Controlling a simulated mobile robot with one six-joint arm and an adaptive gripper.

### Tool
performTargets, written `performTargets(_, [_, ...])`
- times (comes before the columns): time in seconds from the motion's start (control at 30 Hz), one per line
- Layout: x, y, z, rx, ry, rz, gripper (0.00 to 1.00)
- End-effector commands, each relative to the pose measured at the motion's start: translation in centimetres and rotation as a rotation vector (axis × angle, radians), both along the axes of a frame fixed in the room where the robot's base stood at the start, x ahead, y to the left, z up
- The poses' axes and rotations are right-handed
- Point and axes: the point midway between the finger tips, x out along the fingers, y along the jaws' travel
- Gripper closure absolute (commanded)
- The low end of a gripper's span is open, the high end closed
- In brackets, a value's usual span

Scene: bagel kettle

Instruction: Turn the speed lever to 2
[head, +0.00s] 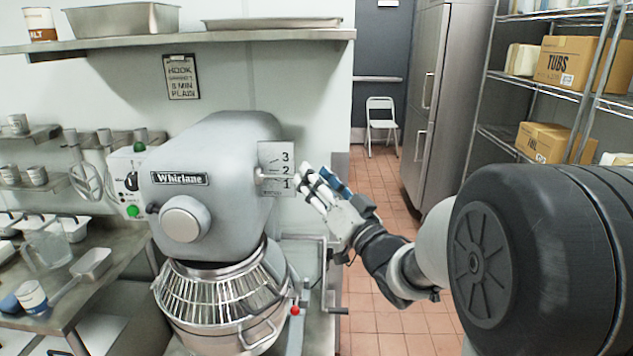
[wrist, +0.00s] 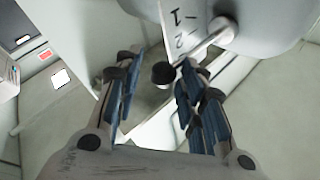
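The speed lever is a pale rod (wrist: 206,46) with a black knob (wrist: 163,73) at its end, in the wrist view. It comes out of the side of the grey mixer (head: 220,150). The number plate (head: 265,155) beside it reads 3, 2, 1 from top to bottom. In the head view the rod (head: 264,177) lies low on the plate, near the 2 and 1; its exact mark is unclear. My gripper (head: 312,178) is at the plate's right. In the wrist view my gripper (wrist: 156,70) is open, its fingers on either side of the knob, with gaps visible.
The mixer's wire guard (head: 220,290) and a crank handle (head: 318,262) are below. A wall shelf (head: 200,42) runs above the mixer. A steel counter (head: 105,255) stands at left. A wire rack with boxes (head: 567,64) stands at right, and the tiled floor between is open.

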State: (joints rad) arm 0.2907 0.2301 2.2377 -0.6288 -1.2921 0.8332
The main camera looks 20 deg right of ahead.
Motion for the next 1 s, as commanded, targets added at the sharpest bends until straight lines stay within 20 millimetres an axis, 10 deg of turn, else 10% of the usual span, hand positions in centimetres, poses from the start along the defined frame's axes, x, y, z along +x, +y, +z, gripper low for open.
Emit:
performTargets(0.47, [-0.6, -0.1, -0.1, 0.000, -0.001, 0.003, 0.57])
performTargets(1.0, [-9.7, -3.5, -2.8, -0.001, -0.002, -0.001, 0.57])
